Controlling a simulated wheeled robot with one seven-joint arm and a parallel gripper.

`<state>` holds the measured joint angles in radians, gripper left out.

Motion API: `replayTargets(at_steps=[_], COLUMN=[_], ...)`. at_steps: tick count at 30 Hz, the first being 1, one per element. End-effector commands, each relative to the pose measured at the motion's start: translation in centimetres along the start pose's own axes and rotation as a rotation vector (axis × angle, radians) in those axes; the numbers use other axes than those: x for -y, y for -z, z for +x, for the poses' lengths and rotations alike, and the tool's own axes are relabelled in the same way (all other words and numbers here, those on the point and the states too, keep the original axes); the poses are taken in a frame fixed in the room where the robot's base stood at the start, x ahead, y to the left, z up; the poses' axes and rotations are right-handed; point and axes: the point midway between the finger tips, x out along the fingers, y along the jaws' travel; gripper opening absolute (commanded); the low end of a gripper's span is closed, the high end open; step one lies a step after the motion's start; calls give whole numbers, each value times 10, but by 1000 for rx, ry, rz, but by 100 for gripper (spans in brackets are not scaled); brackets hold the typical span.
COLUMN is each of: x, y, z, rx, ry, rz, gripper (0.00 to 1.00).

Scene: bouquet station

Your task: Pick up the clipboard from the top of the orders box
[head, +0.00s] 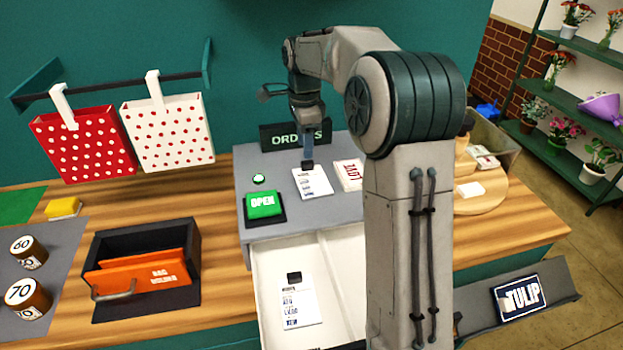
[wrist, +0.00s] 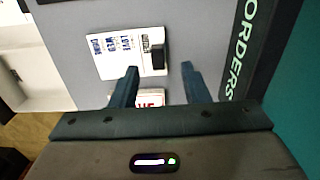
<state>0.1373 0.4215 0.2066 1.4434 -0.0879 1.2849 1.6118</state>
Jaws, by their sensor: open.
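The clipboard (head: 313,184) is a white sheet with dark print and a black clip. It lies flat on the grey top of the orders box (head: 270,163), in front of the ORDERS sign. My gripper (head: 308,148) points down over its clip end. In the wrist view the clipboard (wrist: 115,50) lies beyond the fingertips, its black clip nearest the gap between them. The fingers (wrist: 160,70) are apart with nothing between them. How high the fingertips are above the clip is hard to tell. A similar clipboard (head: 288,303) lies in the open white drawer below.
A red-lettered white card (head: 350,175) lies right of the clipboard, partly behind my arm. The ORDERS sign (head: 281,135) stands at the box's back. The open drawer (head: 345,270) juts forward.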

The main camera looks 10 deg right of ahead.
Motion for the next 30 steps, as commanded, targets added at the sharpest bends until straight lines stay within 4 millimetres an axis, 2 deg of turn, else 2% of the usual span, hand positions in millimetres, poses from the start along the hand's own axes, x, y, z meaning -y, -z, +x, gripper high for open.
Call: replayTargets(at_steps=[9,18,21,23,30], x=[-3,-3,-3,-3,-3], y=[-2,-2,-2,-2,-2], z=[42,48,48,48,47], rx=[0,0,0,0,0], ry=[-3,-1,-1,-1,-1], rz=[1,1,1,1,1], gripper=[42,42,14,0,0])
